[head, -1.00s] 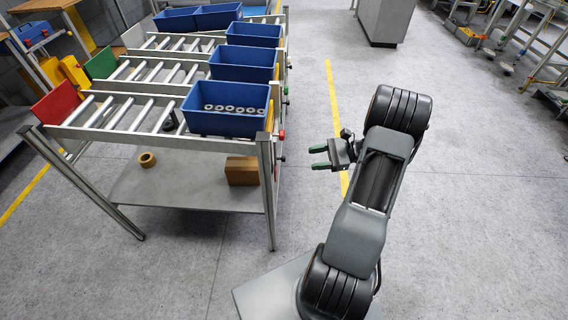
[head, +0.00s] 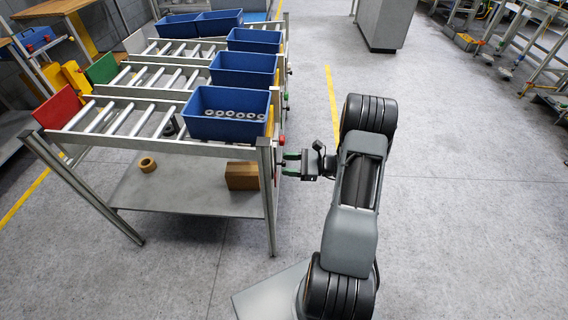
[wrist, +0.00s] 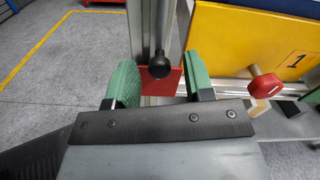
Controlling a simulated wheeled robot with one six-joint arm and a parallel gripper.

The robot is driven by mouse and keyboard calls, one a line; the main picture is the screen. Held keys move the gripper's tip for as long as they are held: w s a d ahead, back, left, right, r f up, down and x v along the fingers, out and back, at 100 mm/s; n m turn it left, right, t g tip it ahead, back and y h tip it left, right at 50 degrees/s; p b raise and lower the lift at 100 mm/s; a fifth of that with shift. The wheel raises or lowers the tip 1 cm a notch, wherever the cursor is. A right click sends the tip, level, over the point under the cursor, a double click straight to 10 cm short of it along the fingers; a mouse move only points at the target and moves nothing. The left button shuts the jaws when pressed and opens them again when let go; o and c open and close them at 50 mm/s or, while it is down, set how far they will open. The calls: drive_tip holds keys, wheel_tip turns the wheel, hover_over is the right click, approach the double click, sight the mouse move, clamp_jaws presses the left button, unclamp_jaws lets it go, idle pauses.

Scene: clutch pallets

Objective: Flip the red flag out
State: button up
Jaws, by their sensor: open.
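A small red plate (wrist: 176,82), likely the flag, shows in the wrist view beside a grey post, partly hidden by my fingers. A black ball knob (wrist: 159,66) stands in front of the post, between my fingers in the picture. My gripper (wrist: 162,84) is open, one green fingertip on each side of the knob. I cannot tell whether either touches it. In the head view my gripper (head: 290,164) is at the right side of the near rack, by its front post (head: 265,190).
A yellow panel marked 1 (wrist: 240,35) and a red round knob (wrist: 265,86) are right of my fingers. The near blue bin (head: 227,128) holds several metal rings. A larger red panel (head: 58,108) stands at the rack's left end.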

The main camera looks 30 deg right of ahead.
drive_tip(key=shift+x, duration=0.85)
drive_tip(key=shift+c, duration=0.4)
clamp_jaws()
